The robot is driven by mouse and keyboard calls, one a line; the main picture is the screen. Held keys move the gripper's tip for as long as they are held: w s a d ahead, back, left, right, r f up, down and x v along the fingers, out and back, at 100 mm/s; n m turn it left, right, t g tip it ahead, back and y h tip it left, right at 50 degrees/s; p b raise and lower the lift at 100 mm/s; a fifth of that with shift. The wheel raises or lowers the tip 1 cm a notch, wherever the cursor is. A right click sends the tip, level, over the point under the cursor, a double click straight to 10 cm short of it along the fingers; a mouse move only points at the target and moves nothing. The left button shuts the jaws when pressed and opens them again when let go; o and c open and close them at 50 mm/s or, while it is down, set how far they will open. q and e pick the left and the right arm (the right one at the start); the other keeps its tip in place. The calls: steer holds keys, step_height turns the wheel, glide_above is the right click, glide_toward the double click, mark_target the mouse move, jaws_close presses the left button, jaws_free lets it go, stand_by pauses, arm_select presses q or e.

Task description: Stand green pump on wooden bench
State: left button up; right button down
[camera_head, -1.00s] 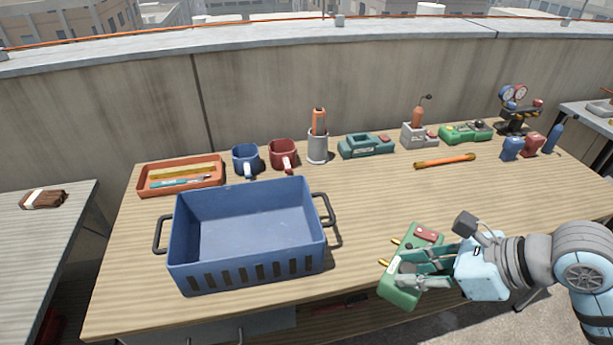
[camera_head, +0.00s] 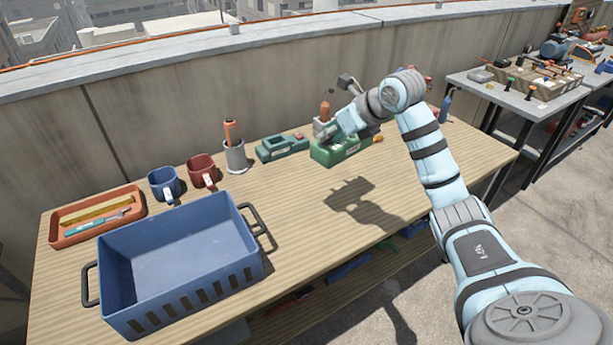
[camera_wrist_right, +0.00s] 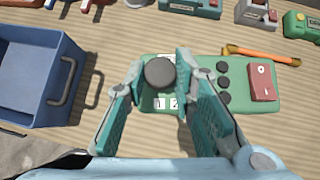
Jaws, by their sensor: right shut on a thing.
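The green pump (camera_head: 335,152) is in my right gripper (camera_head: 340,128), above the back part of the wooden bench (camera_head: 300,215). A shadow lies on the bench apart from it, so it looks raised. In the right wrist view the pump (camera_wrist_right: 208,98) has a red block and dark round knobs. My right gripper's fingers (camera_wrist_right: 160,72) are shut around a dark round part at its left end. The pump's underside is hidden. My left gripper is in neither view.
A blue crate (camera_head: 180,268) stands on the bench's left. Behind it are an orange tray (camera_head: 72,240), a blue mug (camera_head: 163,183), a red mug (camera_head: 202,170), a grey cup (camera_head: 236,158) and a teal device (camera_head: 283,147). An orange rod (camera_wrist_right: 262,55) lies near the pump. The bench's front middle is clear.

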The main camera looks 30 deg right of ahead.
steer(key=d, duration=0.1)
steer(key=w+d+m+h, duration=0.1)
steer(key=d, duration=0.1)
steer(key=d+m, duration=0.1)
steer(key=d, duration=0.1)
steer(key=shift+w+d+r, duration=0.15)
steer(key=shift+w+r, duration=0.05)
steer(key=shift+r, duration=0.1)
steer(key=shift+h, duration=0.3)
steer(key=shift+f+b, duration=1.35)
steer(key=shift+f, duration=8.25)
steer(key=c, duration=1.6)
jaws_free()
steer(key=shift+f, duration=0.15)
steer(key=shift+c, duration=0.2)
steer(key=o, duration=0.3)
